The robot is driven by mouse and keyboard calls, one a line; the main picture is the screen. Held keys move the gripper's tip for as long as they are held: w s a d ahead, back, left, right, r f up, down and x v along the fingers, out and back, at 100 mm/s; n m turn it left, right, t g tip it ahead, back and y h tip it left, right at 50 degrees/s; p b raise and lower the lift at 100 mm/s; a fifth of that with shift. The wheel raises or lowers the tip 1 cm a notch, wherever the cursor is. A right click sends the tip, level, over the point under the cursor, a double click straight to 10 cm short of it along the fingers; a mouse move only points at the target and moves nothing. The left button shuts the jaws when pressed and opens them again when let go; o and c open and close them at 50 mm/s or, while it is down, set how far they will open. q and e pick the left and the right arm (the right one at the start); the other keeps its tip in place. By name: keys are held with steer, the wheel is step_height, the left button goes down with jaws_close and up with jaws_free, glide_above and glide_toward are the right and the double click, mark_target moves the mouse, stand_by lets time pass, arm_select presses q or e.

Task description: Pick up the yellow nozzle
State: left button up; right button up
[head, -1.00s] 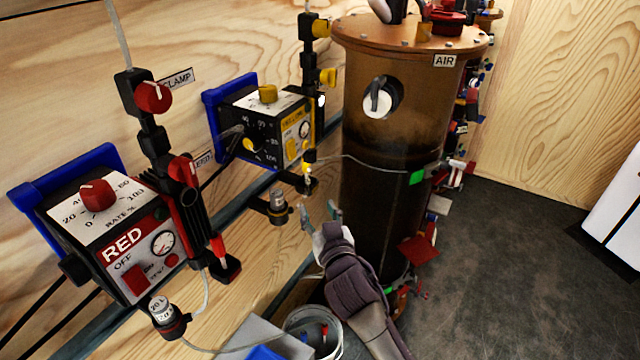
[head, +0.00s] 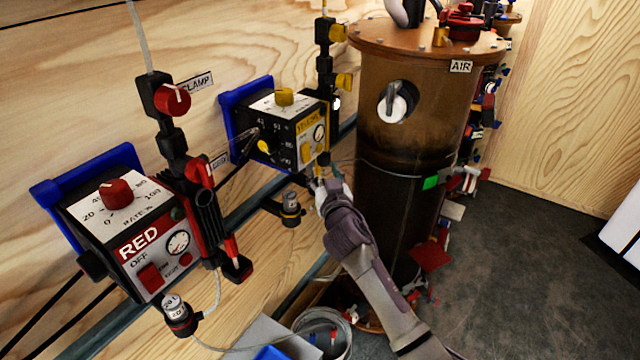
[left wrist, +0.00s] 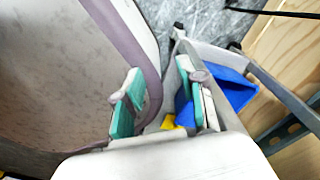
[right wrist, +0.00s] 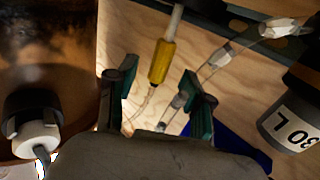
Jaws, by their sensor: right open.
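The yellow nozzle (right wrist: 162,62) is a small yellow cylinder on a pale tube, with a thin clear tip, in the right wrist view. It lies between and just beyond the two teal-padded fingers of my right gripper (right wrist: 163,100), which is open and appears not to touch it. In the head view my right gripper (head: 331,183) is below the yellow control box, and its fingers partly hide the nozzle there. My left gripper (left wrist: 165,103) is open in the left wrist view, with nothing clearly held between its pads.
The yellow-labelled control box (head: 290,132) and the brown AIR cylinder (head: 405,130) flank my right gripper closely. A red control box (head: 140,235) is at the left. Open dark floor (head: 530,270) lies at the right.

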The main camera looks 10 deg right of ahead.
steer(key=shift+w, duration=1.1)
jaws_close()
steer(key=shift+r, duration=0.1)
